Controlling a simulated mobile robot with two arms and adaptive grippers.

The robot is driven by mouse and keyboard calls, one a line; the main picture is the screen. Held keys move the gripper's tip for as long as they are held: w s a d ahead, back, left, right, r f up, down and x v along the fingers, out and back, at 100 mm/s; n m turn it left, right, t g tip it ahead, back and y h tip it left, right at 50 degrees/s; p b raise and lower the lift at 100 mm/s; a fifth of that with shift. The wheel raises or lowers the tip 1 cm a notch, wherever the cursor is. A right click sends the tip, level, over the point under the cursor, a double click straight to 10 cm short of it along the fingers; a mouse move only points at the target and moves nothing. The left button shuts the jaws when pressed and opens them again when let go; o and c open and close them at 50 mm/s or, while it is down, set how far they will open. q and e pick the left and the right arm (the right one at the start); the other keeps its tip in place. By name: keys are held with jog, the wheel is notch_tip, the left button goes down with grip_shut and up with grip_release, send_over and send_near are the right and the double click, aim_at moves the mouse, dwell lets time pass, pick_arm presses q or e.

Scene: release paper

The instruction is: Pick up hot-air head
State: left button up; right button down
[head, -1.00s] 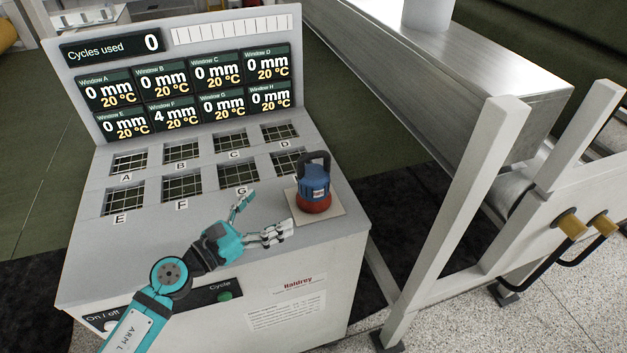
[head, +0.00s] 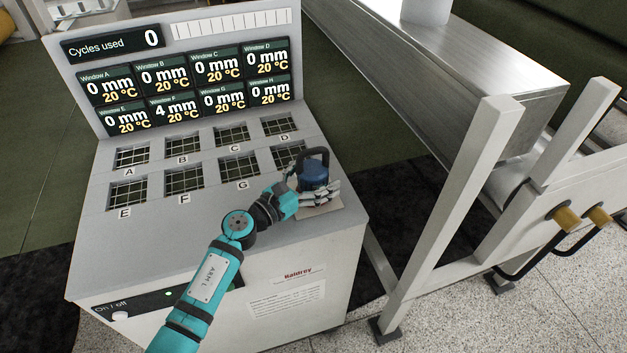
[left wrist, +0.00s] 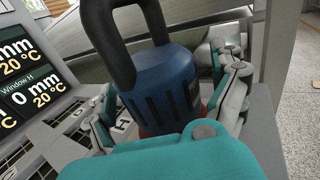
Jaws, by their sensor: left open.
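The hot-air head (head: 313,174) is a blue body with a black loop handle and a red base, standing upright on a beige pad (head: 322,209) at the right front of the machine top. In the left wrist view the hot-air head (left wrist: 160,80) fills the middle, between the fingers. My left gripper (head: 312,189) is open, with its fingers on either side of the lower body. I cannot tell whether they touch it. The red base is mostly hidden by the fingers. My right gripper is not in view.
The machine top (head: 210,225) has several gridded windows with letters, and a display panel (head: 180,75) stands behind them. A white frame post (head: 455,210) and a metal conveyor beam (head: 450,85) stand to the right. The front left of the top is clear.

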pick_arm(q)
jog(key=shift+a, duration=0.1)
jog(key=shift+c, duration=0.7)
jog(key=c, duration=1.6)
jog(key=shift+r, duration=0.25)
jog(key=shift+c, duration=0.3)
